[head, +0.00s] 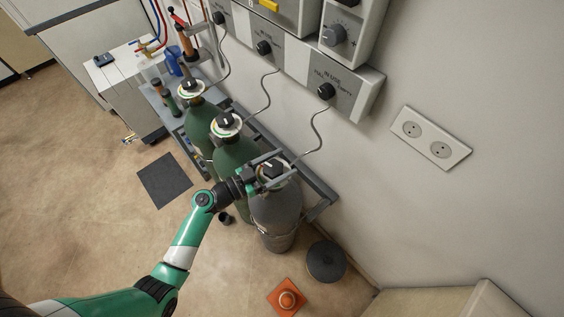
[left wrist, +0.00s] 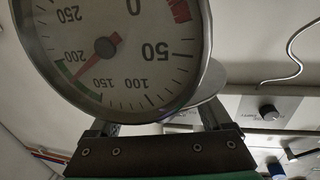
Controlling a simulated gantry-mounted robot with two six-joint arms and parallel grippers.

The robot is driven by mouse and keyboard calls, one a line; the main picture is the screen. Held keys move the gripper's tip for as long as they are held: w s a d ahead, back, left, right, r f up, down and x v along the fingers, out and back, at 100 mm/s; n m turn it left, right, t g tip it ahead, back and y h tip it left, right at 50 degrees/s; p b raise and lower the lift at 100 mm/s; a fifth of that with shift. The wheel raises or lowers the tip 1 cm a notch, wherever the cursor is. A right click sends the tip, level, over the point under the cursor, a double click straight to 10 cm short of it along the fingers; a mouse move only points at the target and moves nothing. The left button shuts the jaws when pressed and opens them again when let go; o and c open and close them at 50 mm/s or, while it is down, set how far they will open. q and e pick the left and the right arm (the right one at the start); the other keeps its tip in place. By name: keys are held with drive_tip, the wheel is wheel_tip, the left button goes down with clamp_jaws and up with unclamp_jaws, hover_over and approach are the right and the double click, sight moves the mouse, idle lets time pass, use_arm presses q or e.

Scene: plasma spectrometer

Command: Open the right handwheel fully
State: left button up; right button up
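The right handwheel (head: 273,170) is a dark knob on top of the grey gas cylinder (head: 276,210), the rightmost of the row. My left gripper (head: 275,168) is at this cylinder's top, with its two grey fingers spread apart on either side of the handwheel. I see no clear contact between fingers and handwheel. In the left wrist view, a round pressure gauge (left wrist: 115,50) fills the upper left and covers much of the fingers (left wrist: 158,125); its red needle points near 200. The handwheel is not clearly visible there. My right gripper is not in view.
Two green cylinders (head: 234,155) stand to the left in the same rack (head: 318,190). A wall panel (head: 345,85) with "IN USE" dials is above. An orange object (head: 287,299) and a dark round item (head: 326,261) are on the floor nearby. Floor at left is mostly clear.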

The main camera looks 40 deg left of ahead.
use_arm(q)
drive_tip(key=c, duration=1)
drive_tip(key=shift+o, duration=0.2)
